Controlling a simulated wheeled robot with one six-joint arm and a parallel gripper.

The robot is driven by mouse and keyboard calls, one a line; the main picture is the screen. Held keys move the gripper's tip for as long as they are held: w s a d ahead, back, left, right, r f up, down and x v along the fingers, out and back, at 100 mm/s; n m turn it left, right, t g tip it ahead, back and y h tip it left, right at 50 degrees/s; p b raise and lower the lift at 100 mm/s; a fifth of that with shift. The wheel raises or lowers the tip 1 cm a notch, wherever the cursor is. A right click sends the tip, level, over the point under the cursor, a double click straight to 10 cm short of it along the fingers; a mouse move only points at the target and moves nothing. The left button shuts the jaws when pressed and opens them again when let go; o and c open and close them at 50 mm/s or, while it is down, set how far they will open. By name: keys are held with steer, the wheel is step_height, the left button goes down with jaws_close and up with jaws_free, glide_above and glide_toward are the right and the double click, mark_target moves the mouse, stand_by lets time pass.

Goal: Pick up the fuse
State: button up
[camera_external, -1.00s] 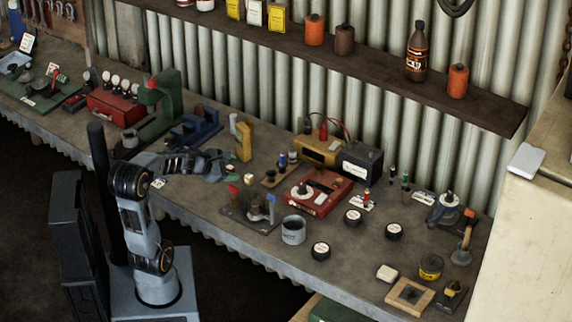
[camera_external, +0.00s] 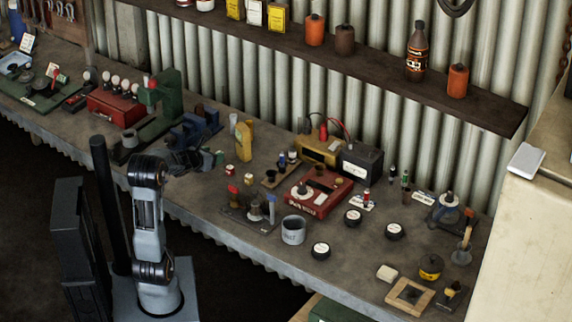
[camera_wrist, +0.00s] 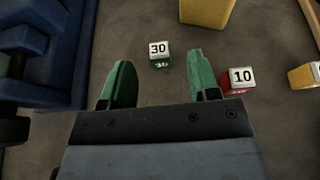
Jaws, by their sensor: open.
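The likely fuses are small blocks with white numbered tops. A green one marked 30 (camera_wrist: 160,55) stands on the bench just beyond and between my fingertips in the wrist view, with a gap. A red one marked 10 (camera_wrist: 239,79) stands just outside the right finger. A yellow one (camera_wrist: 305,76) is cut by the right edge. The red block (camera_external: 229,172) and yellow block (camera_external: 247,181) also show in the external view. My gripper (camera_wrist: 160,76), with green fingertips, is open and empty; it also shows low over the bench (camera_external: 206,159).
A blue vise-like tool (camera_external: 200,128) stands close behind my gripper and fills the wrist view's upper left. A larger yellow block (camera_external: 244,142) stands just past the green fuse. A red device (camera_external: 319,193) and a grey cup (camera_external: 293,230) stand to the right.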

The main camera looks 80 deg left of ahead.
steer(key=shift+x, duration=2.7)
steer(key=shift+c, duration=0.3)
steer(key=c, duration=0.9)
